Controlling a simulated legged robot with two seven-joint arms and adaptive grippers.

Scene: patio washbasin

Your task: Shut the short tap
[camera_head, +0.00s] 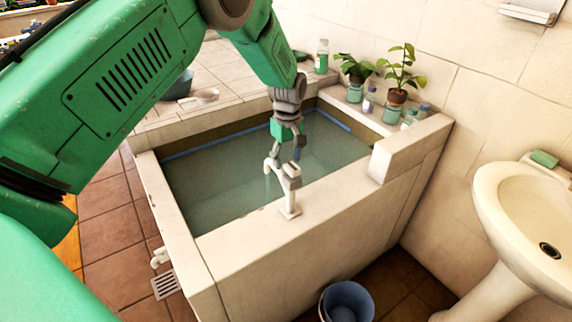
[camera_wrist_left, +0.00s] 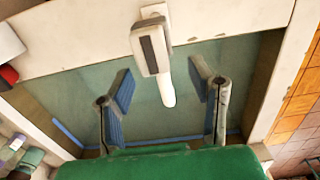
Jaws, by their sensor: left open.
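A white tap (camera_head: 289,190) stands on the front ledge of the water-filled basin (camera_head: 250,249), its spout reaching over the water. In the left wrist view the tap (camera_wrist_left: 151,47) shows a pale block-like top with a dark strip, and its white spout (camera_wrist_left: 167,90) points between my fingers. My left gripper (camera_head: 286,152) is over the basin, just behind the tap in the head view. It is open, and its two blue-padded fingers (camera_wrist_left: 163,92) lie either side of the spout, with no clear contact. I cannot tell whether water runs. My right gripper is not in view.
Potted plants (camera_head: 397,95) and small bottles line the basin's back right ledge. A raised block (camera_head: 391,160) stands on the right ledge. A blue bucket (camera_head: 347,301) is on the floor in front, and a white washbasin (camera_head: 510,205) stands at right. A white pipe (camera_head: 160,257) juts out low at left.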

